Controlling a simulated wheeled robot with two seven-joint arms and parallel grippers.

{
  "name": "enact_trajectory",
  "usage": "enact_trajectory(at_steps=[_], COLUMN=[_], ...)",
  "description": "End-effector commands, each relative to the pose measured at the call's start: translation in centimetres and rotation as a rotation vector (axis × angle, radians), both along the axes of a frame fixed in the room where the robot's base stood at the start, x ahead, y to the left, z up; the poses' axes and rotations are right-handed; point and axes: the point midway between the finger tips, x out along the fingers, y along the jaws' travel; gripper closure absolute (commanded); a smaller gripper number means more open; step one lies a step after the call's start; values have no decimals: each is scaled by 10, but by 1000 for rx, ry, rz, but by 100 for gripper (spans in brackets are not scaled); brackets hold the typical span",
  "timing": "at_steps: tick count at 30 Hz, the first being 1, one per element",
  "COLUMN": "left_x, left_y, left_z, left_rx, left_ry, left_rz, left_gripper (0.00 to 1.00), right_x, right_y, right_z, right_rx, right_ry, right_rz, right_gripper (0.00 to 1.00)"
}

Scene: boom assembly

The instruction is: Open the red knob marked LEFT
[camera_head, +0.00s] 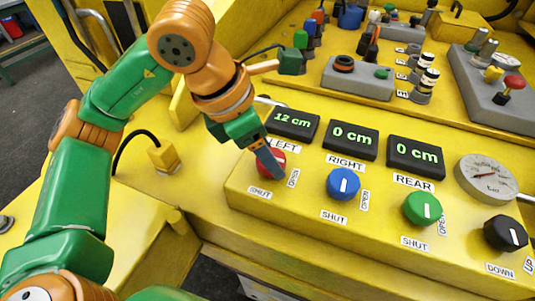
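The red knob (280,158) sits at the left end of the yellow panel, under the LEFT label (286,146), with SHUT (260,193) and OPEN (293,178) labels beside it. My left gripper (270,164) reaches down to the knob from above, and its dark finger covers the middle of it. I cannot tell whether the fingers are closed on it. The knob's white mark is hidden. The display (292,123) above it reads 12 cm. My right gripper is out of view.
A blue knob (343,184), a green knob (422,209) and a black knob (505,233) stand to the right. The RIGHT (350,139) and REAR (415,157) displays read 0 cm. A round gauge (486,179) and raised switch boxes (357,78) lie behind.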

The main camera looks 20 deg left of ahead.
Motion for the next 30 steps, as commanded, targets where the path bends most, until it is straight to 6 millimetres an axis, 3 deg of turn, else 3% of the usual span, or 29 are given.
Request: enact_trajectory(at_steps=[22, 23, 24, 26, 30], left_x=[-1, -1, -1, -1, -1], left_y=[0, 0, 0, 0, 0], left_z=[-1, -1, -1, -1, -1], left_rx=[2, 2, 2, 2, 1], left_ry=[3, 3, 3, 3, 2], left_rz=[73, 73, 73, 73, 72], left_gripper=[95, 31, 20, 9, 9], right_x=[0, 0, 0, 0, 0], right_y=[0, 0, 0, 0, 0], right_z=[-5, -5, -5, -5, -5], right_rx=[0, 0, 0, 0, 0], right_ry=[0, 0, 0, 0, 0], right_rz=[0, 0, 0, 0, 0], right_gripper=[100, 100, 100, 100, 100])
